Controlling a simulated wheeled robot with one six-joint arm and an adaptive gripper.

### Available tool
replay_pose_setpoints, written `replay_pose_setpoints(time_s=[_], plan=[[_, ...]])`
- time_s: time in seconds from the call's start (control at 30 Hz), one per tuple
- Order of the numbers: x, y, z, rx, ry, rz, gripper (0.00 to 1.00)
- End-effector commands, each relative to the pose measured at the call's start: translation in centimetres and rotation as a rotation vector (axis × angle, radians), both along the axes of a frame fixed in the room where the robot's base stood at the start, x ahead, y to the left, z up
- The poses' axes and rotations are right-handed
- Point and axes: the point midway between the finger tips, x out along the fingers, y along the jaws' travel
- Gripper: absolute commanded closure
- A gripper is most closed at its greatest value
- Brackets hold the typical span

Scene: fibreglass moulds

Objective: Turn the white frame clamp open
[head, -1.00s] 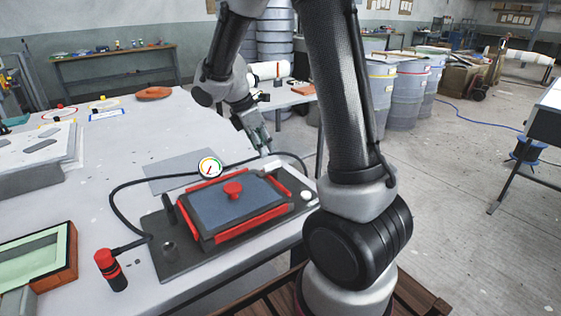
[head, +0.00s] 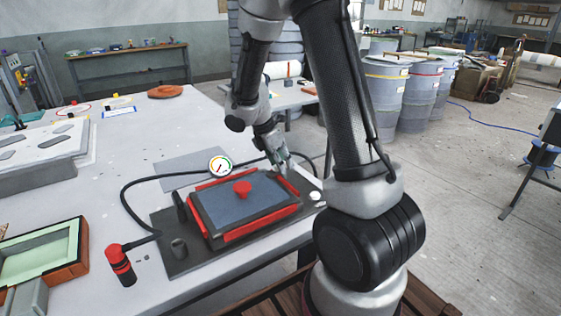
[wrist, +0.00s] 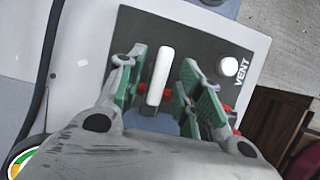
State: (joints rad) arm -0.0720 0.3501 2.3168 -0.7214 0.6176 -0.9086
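The white frame clamp (wrist: 161,74) shows in the wrist view as a rounded white bar between my fingers. My gripper (wrist: 159,66) is open, with green-padded fingers on either side of the bar and a visible gap on each side. In the head view my gripper (head: 281,165) is at the far right corner of the red-edged frame (head: 225,232), and the clamp is hidden there. The frame holds a blue-grey panel (head: 262,199) with a red knob (head: 242,188) on top.
A round white button (wrist: 229,66) marked VENT is right of the clamp. A dial gauge (head: 220,166) and black hose (head: 125,200) lie behind and left of the frame.

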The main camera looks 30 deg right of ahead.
Motion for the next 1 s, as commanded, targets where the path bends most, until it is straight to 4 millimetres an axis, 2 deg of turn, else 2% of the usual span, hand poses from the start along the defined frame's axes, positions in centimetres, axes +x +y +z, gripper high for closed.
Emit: replay_pose_setpoints(time_s=[0.07,0.27,0.67,1.0], plan=[[0.0,0.01,0.02,0.0,0.0,0.0,0.64],[0.0,0.01,0.04,0.0,0.0,0.0,0.99],[0.12,0.01,0.07,0.0,-0.001,-0.046,1.0],[0.44,-0.03,0.05,0.0,0.0,-0.279,1.0]])
